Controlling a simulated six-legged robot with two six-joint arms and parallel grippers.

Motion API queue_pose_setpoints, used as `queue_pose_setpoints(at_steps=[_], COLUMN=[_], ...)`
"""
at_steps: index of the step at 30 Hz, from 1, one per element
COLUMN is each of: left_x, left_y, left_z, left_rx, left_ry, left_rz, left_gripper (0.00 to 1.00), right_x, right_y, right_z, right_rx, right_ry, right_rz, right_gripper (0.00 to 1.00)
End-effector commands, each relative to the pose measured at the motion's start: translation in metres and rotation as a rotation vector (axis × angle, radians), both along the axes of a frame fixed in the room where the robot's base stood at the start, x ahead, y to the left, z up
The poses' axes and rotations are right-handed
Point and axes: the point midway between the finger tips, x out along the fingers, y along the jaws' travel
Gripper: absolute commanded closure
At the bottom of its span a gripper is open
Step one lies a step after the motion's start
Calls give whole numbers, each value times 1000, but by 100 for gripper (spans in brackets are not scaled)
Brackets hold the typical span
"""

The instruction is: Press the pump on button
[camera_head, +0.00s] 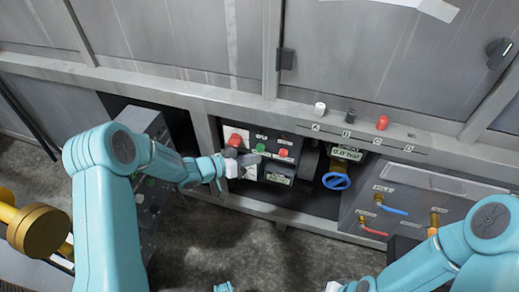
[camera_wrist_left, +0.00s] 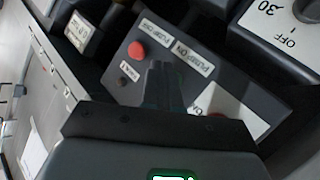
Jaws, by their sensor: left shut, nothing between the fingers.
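The control panel (camera_head: 270,175) sits in the open bay of the grey cabinet. Its green button (camera_head: 261,148), by the pump on label (camera_wrist_left: 195,55), is left of a red button (camera_head: 283,152). That red button also shows in the left wrist view (camera_wrist_left: 136,50). My left gripper (camera_head: 240,158) is shut and empty, its tips close in front of the panel near the green button. In the left wrist view the dark fingers (camera_wrist_left: 165,85) hide the green button, so contact cannot be told.
A larger red button (camera_head: 236,140) is on the panel's upper left. A blue valve wheel (camera_head: 336,181) is to the right below a pressure display (camera_head: 347,153). A drawer unit with hoses (camera_head: 405,200) stands further right. Small knobs (camera_head: 349,115) line the ledge above.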

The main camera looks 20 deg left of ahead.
Motion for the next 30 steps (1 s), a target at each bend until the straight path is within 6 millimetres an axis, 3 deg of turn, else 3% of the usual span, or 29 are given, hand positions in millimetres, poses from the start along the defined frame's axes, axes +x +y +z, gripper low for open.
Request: queue_pose_setpoints(at_steps=[30], left_x=[12], left_y=[-1], left_z=[0], left_rx=[0], left_ry=[-1], left_rz=[-1], left_gripper=[100], right_x=[0], right_y=[0], right_z=[0], right_rx=[0], right_ry=[0], right_rz=[0], right_gripper=[100])
